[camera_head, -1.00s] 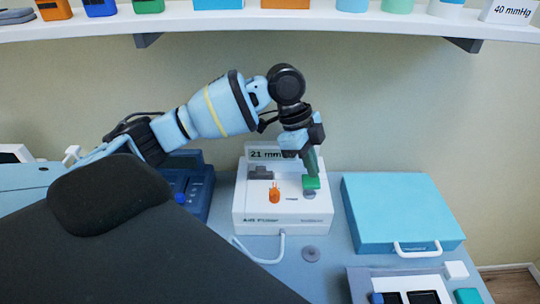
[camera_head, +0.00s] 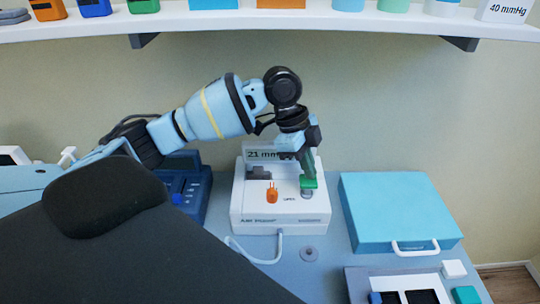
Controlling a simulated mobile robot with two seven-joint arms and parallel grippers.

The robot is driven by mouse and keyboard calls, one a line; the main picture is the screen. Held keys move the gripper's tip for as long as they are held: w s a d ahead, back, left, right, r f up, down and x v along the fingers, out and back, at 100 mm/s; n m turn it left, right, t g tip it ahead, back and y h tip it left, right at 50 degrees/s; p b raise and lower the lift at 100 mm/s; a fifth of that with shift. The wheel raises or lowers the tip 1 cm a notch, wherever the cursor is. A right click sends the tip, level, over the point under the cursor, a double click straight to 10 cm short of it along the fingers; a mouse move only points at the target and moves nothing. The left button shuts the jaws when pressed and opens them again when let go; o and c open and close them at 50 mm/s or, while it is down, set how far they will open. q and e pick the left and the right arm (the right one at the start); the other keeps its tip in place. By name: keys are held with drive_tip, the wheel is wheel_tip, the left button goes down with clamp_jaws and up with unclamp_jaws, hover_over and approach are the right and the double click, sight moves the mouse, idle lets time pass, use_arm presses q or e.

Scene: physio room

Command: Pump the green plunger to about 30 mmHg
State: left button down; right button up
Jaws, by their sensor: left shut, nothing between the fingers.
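The white pump unit (camera_head: 255,218) stands on the blue-grey table in the middle. Its green plunger (camera_head: 308,183) sits on a grey stem at the right of the unit's top. My left gripper (camera_head: 308,174) is shut and empty, pointing down with its fingertips at the top of the plunger; I cannot tell whether they press on it. The display (camera_head: 262,154) at the back of the unit reads 21, with the rest of its text partly hidden by my gripper. An orange pronged part (camera_head: 272,192) stands left of the plunger. My right gripper is not in view.
A light blue case (camera_head: 395,210) lies to the right, and a dark blue device (camera_head: 183,195) stands to the left. A white hose (camera_head: 262,260) and a grey disc (camera_head: 309,255) are in front. A shelf (camera_head: 300,22) with several boxes runs above.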

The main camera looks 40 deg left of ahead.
use_arm(q)
drive_tip(key=shift+f, duration=1.9)
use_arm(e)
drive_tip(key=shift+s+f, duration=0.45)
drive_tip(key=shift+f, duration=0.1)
use_arm(q)
drive_tip(key=shift+r, duration=0.15)
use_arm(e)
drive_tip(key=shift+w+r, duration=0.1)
